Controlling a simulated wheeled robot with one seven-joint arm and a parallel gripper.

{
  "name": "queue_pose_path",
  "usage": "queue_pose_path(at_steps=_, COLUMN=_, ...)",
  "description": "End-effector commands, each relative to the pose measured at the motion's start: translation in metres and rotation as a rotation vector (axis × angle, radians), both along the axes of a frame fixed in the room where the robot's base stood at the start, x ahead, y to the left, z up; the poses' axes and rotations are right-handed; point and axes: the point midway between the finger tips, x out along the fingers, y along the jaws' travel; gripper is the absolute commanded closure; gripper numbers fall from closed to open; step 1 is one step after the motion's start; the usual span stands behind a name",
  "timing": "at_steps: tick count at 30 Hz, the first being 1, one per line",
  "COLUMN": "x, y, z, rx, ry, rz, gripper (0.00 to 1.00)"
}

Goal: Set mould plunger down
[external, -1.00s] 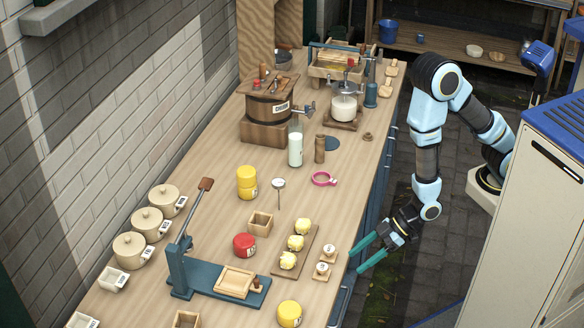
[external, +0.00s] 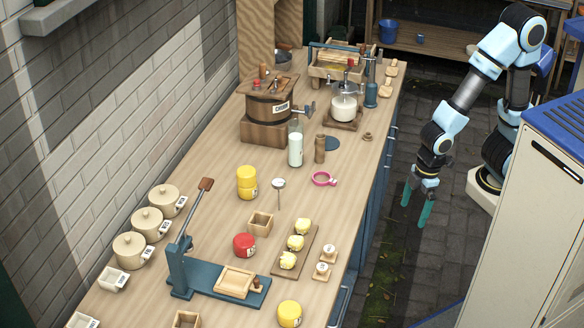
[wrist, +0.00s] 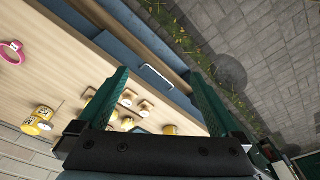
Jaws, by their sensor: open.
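My gripper (external: 414,218) is open and empty. It hangs over the paved floor to the right of the counter, fingers pointing down. Its two green fingers also show spread apart in the wrist view (wrist: 165,75). A small brown wooden piece with a knob (external: 256,285), possibly the mould plunger, stands beside a shallow wooden tray (external: 235,281) on the blue lever press (external: 190,280). My gripper is well away from it. I cannot tell for sure which piece is the plunger.
The wooden counter (external: 215,215) holds a churn (external: 268,108), a milk bottle (external: 296,148), a pink ring (external: 324,179), a red tin (external: 244,245), yellow tins (external: 247,180) and a board with butter pieces (external: 310,250). A pale cabinet (external: 520,220) stands at right. The floor beside the counter is clear.

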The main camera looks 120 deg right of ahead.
Motion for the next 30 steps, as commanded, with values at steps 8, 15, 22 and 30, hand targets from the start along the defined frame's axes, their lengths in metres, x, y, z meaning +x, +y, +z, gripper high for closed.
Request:
queue_pose_path(at_steps=8, x=0.009, y=-0.002, z=-0.007, rx=0.002, ry=-0.010, rz=0.002, gripper=0.00)
queue_pose_path(at_steps=15, x=0.093, y=-0.020, z=-0.046, rx=0.006, ry=-0.108, rz=0.029, gripper=0.00)
queue_pose_path(at_steps=22, x=0.175, y=-0.045, z=-0.066, rx=-0.003, ry=-0.215, rz=0.069, gripper=0.00)
queue_pose_path(at_steps=30, x=0.207, y=-0.056, z=-0.072, rx=-0.009, ry=-0.253, rz=0.089, gripper=0.00)
